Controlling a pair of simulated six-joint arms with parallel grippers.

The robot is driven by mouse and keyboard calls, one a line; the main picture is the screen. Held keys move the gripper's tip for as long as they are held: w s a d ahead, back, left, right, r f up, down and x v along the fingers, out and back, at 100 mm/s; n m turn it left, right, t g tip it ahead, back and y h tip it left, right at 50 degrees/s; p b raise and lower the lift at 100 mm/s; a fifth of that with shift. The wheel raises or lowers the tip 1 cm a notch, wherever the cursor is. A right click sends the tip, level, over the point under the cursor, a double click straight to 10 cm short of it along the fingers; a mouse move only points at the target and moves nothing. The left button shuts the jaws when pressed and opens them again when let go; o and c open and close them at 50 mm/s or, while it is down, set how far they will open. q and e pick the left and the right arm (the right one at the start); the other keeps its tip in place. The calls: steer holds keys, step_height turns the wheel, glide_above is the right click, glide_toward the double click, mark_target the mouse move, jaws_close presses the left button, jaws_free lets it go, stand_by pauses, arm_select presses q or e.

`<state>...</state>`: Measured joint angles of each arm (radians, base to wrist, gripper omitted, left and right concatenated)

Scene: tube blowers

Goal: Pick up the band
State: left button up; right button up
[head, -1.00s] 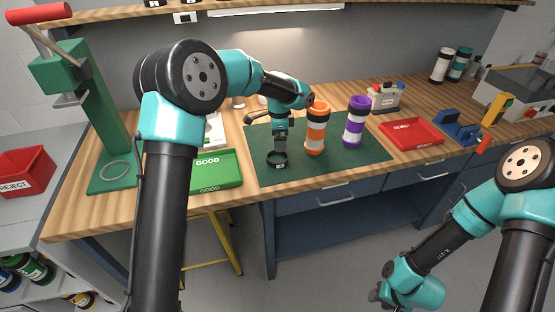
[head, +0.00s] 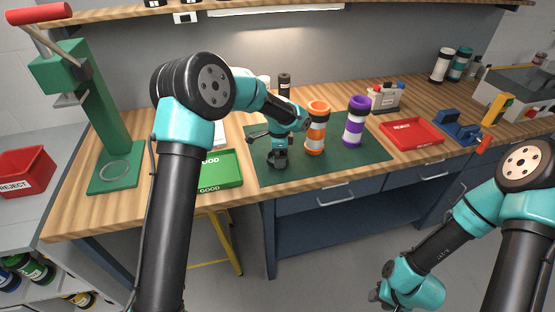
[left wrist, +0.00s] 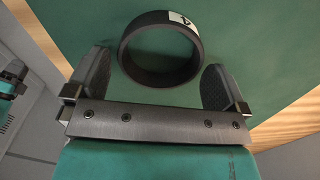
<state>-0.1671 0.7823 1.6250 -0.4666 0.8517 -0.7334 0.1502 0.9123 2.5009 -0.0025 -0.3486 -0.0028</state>
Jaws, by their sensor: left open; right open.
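The band is a short black ring with a white marked patch. In the left wrist view the band (left wrist: 150,77) lies on the green mat, just ahead of and partly between the two fingers of my left gripper (left wrist: 153,64). The fingers are apart, with a gap to the ring on each side. In the head view my left gripper (head: 277,160) is low over the mat's left part and mostly hides the band. My right gripper (head: 381,294) hangs open and empty in front of the bench, far from the band.
An orange-and-white tube (head: 317,128) stands close right of my left gripper, with a purple-and-white tube (head: 355,122) beyond it. The green GOOD tray (head: 222,183) is to the left and the red REJECT tray (head: 412,146) to the right. The mat's front right (head: 350,163) is clear.

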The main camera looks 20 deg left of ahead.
arm_select(q)
steer(key=shift+f, duration=0.55)
steer(key=c, duration=0.7)
steer(key=shift+r, duration=0.2)
steer(key=shift+r, duration=0.2)
steer(key=shift+s+d+r, duration=0.1)
steer(key=shift+s+r, duration=0.05)
steer(key=shift+r, duration=0.6)
steer(key=shift+s+r, duration=0.15)
steer(key=shift+r, duration=0.55)
steer(key=s+d, duration=0.1)
steer(key=s, duration=0.4)
steer(key=s+d+r, duration=0.1)
steer(key=s, duration=0.4)
steer(key=s+d, duration=0.2)
steer(key=s, duration=0.2)
steer(key=shift+s+r, duration=0.2)
steer(key=shift+s, duration=0.2)
steer(key=shift+c, duration=0.2)
